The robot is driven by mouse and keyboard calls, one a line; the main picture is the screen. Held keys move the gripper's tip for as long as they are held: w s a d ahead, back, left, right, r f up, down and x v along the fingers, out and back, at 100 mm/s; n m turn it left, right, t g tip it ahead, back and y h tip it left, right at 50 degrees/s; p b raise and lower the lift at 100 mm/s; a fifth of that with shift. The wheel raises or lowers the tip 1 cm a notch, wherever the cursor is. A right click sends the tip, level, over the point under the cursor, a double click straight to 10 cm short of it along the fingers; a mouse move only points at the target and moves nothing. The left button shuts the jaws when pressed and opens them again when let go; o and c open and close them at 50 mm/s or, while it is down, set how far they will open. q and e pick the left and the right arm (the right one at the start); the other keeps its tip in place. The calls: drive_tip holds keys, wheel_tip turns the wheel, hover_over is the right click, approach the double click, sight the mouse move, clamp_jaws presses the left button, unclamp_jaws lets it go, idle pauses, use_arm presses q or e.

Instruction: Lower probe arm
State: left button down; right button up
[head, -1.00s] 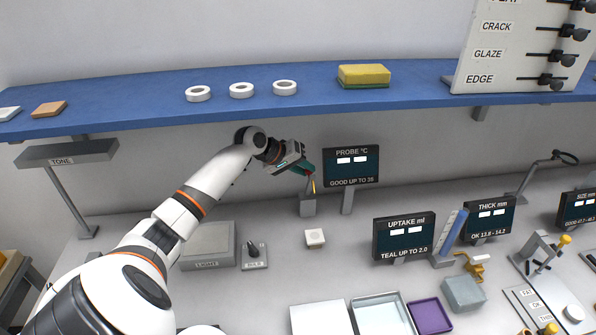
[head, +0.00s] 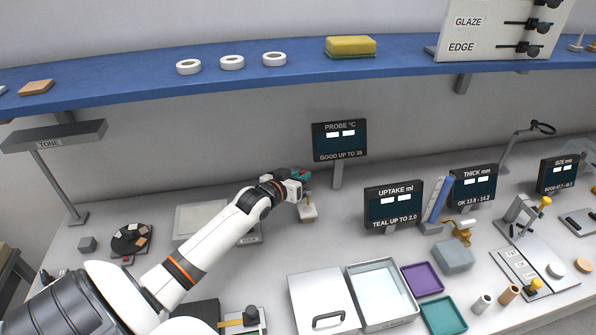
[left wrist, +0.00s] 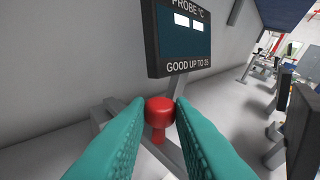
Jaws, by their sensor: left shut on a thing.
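My left gripper (head: 303,174) reaches over the bench just left of the PROBE °C display (head: 339,141). In the left wrist view its teal fingers (left wrist: 160,125) are shut on a red knob (left wrist: 160,108), one on each side. A grey bar runs behind the knob below the display, which also shows there (left wrist: 183,37). In the head view the gripper hides most of the probe arm. A small white block (head: 307,208) stands on the bench just below the gripper. My right gripper is not in view.
A blue shelf (head: 130,82) runs above the bench at the back. The UPTAKE display (head: 394,207) stands to the right of the gripper.

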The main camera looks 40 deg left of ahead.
use_arm(q)
drive_tip(key=shift+s+d+f+m+t+y+b, duration=0.2)
drive_tip(key=shift+f+m+t+b, duration=0.1)
drive_tip(key=shift+f+b, duration=0.15)
drive_tip(key=shift+s+d+f+m+t+y+b, duration=0.1)
drive_tip(key=shift+d+f+m+t+b, duration=0.05)
drive_tip(key=shift+f+m+t+b, duration=0.3)
drive_tip(key=shift+f, duration=0.1)
drive_tip(key=c, duration=1.3)
unclamp_jaws()
drive_tip(key=shift+o, duration=0.2)
